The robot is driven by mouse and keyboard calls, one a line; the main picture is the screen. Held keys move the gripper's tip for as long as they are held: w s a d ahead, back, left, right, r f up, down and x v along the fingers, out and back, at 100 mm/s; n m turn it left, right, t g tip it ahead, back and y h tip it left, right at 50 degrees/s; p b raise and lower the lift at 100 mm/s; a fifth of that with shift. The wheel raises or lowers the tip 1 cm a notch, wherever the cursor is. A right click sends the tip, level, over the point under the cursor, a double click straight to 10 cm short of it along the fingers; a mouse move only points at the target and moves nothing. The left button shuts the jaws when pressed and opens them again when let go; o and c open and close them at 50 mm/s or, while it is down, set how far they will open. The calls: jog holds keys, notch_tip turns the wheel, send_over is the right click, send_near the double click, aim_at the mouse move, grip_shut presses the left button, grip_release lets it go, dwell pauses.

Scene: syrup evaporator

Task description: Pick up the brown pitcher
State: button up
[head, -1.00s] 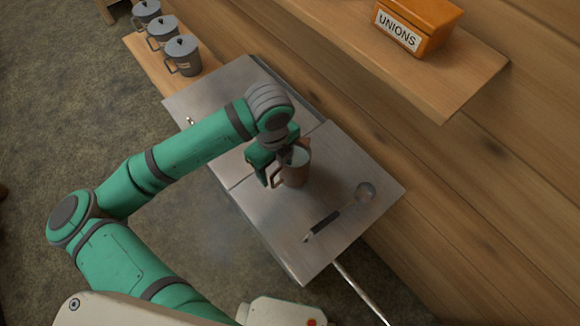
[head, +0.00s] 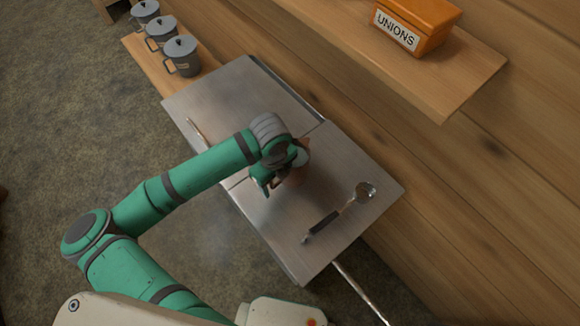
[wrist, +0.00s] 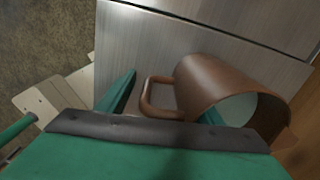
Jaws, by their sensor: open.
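The brown pitcher (head: 301,169) stands on the metal evaporator top, mostly hidden behind my wrist in the head view. In the wrist view, the pitcher (wrist: 214,80) shows its brown side, its pale inside and its looped handle (wrist: 149,97). My gripper (head: 272,180) is at the pitcher's handle side. In the wrist view, my open gripper (wrist: 165,106) has one finger left of the handle and the other, partly hidden, at the pitcher's rim. The handle appears between the fingers; I cannot tell whether either finger touches it.
A ladle (head: 338,213) lies on the metal top (head: 352,160), right of the pitcher. Several grey lidded mugs (head: 183,57) stand on a wooden board at the upper left. An orange bin labelled UNIONS (head: 420,25) sits on a wooden shelf (head: 455,90).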

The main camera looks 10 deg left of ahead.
grip_shut()
jog(key=shift+r, duration=0.25)
